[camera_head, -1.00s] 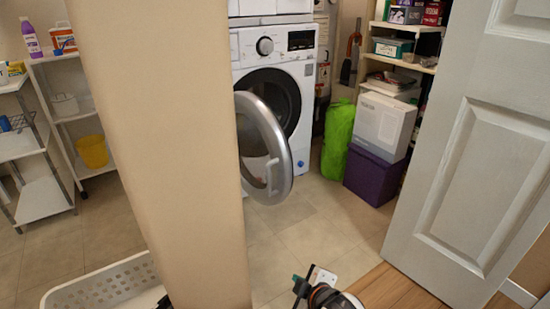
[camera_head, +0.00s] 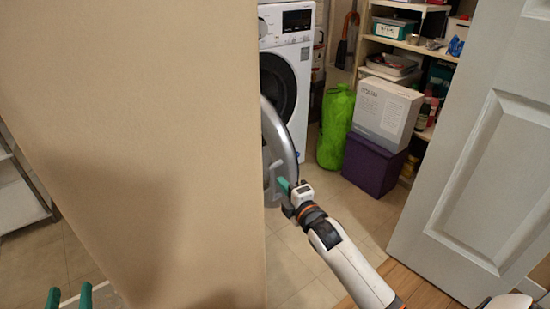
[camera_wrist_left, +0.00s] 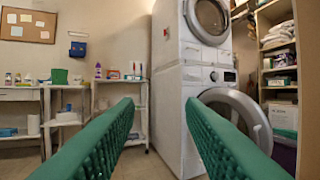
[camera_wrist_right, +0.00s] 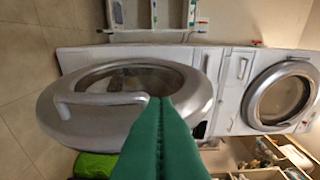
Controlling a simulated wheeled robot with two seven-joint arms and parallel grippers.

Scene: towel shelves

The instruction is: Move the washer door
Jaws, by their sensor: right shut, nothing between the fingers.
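The washer (camera_head: 304,62) is a white front loader. Its round silver-rimmed door (camera_head: 287,140) stands open towards me, partly hidden behind the beige wall. The open door also shows in the left wrist view (camera_wrist_left: 262,127) and in the right wrist view (camera_wrist_right: 90,132). My right gripper (camera_head: 283,185) is shut and empty at the door's near face. In the right wrist view its green tips (camera_wrist_right: 161,99) are by the end of the door's handle (camera_wrist_right: 75,101); I cannot tell whether they touch. My left gripper (camera_head: 69,296) is open and empty, low at the left.
The beige wall (camera_head: 150,130) stands between my two grippers. A white panelled door (camera_head: 470,190) is at the right. A green bag (camera_head: 336,127), a purple box (camera_head: 373,165) with a white box (camera_head: 387,112) on it, and shelves are behind. Floor before the washer is clear.

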